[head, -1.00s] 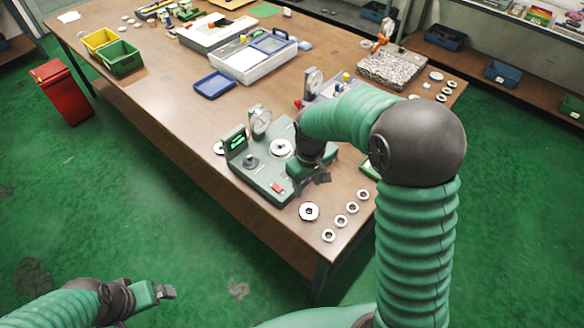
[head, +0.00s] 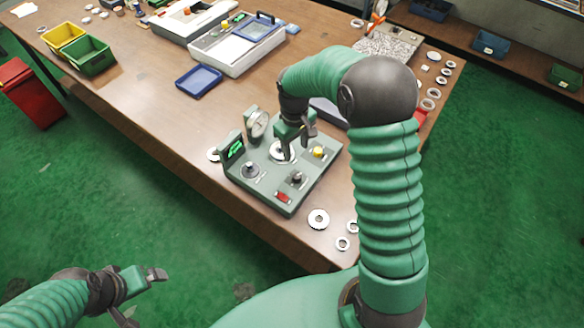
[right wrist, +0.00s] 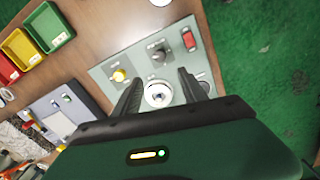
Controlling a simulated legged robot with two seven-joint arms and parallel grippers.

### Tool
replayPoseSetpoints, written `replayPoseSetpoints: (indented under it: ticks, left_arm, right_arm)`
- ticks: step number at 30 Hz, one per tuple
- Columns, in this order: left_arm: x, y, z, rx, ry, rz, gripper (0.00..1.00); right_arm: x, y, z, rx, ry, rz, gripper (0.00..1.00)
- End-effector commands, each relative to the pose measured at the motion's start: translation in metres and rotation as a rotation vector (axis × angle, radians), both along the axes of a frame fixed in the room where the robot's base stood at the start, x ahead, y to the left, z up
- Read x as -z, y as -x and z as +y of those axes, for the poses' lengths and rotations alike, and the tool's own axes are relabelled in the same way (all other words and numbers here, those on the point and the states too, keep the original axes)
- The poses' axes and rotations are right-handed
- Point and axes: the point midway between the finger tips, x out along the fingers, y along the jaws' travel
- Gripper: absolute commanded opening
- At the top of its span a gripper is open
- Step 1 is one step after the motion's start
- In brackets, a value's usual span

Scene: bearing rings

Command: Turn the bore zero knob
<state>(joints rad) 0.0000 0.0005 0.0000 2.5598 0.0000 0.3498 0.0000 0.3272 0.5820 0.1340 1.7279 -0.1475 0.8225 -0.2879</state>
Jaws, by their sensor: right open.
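The gauge station (head: 262,190) is a grey-green panel on the table with a dial gauge, a green display and several controls. A black knob (head: 297,178) stands near its front right, a yellow knob (head: 318,152) behind it, and another dark knob (head: 250,169) at the left. I cannot read which is the bore zero knob. My right gripper (head: 298,146) is open above the panel, near the metal ring (head: 281,151). In the right wrist view its fingers (right wrist: 161,82) are spread on either side of the ring, with the black knob (right wrist: 159,55) just beyond. My left gripper (head: 142,295) is open, away from the table.
A red switch (head: 284,197) is at the panel's front edge. Loose rings (head: 319,219) lie right of the station, near the table edge. A blue tray (head: 199,80) and a white case (head: 235,56) stand behind. Yellow and green bins (head: 88,56) are at the far left.

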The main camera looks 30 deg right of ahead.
Motion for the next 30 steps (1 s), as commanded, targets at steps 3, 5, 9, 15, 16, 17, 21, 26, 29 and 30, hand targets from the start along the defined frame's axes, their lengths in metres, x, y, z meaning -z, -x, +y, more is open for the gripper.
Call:
replayPoseSetpoints:
  ticks: [3, 5, 9, 15, 16, 17, 21, 26, 29, 30]
  left_arm:
    - [-0.005, 0.000, 0.000, 0.000, 0.000, 0.000, 0.97]
    - [-0.007, 0.000, 0.000, 0.000, 0.000, 0.000, 0.97]
    - [-0.011, 0.000, 0.000, 0.000, 0.000, 0.000, 0.97]
    - [-0.017, 0.000, 0.000, 0.000, 0.000, 0.000, 0.97]
    - [-0.018, 0.000, 0.000, 0.000, 0.000, 0.000, 0.97]
    - [-0.019, 0.000, 0.000, 0.000, 0.000, 0.000, 0.97]
    - [-0.020, 0.000, 0.000, 0.000, 0.000, 0.000, 0.97]
    - [-0.020, 0.000, 0.000, 0.000, 0.000, 0.000, 0.97]
    - [-0.019, 0.000, 0.000, 0.000, 0.000, 0.000, 0.97]
    - [-0.019, 0.000, 0.000, 0.000, 0.000, 0.000, 0.97]
  right_arm:
    - [0.027, 0.001, -0.001, 0.000, -0.002, 0.007, 0.50]
    - [0.043, 0.000, -0.001, 0.000, -0.003, 0.009, 0.50]
    - [0.082, -0.002, -0.002, -0.001, -0.002, 0.011, 0.50]
    - [0.130, -0.001, -0.004, -0.002, 0.000, 0.009, 0.50]
    - [0.135, -0.002, -0.004, -0.001, -0.001, 0.006, 0.50]
    - [0.139, -0.002, -0.005, -0.001, -0.001, 0.006, 0.50]
    - [0.153, -0.002, -0.005, 0.000, 0.000, 0.003, 0.50]
    - [0.157, -0.002, -0.006, 0.000, 0.000, 0.003, 0.50]
    - [0.157, -0.003, -0.006, 0.000, 0.000, 0.003, 0.50]
    - [0.157, -0.003, -0.006, 0.000, 0.000, 0.003, 0.47]
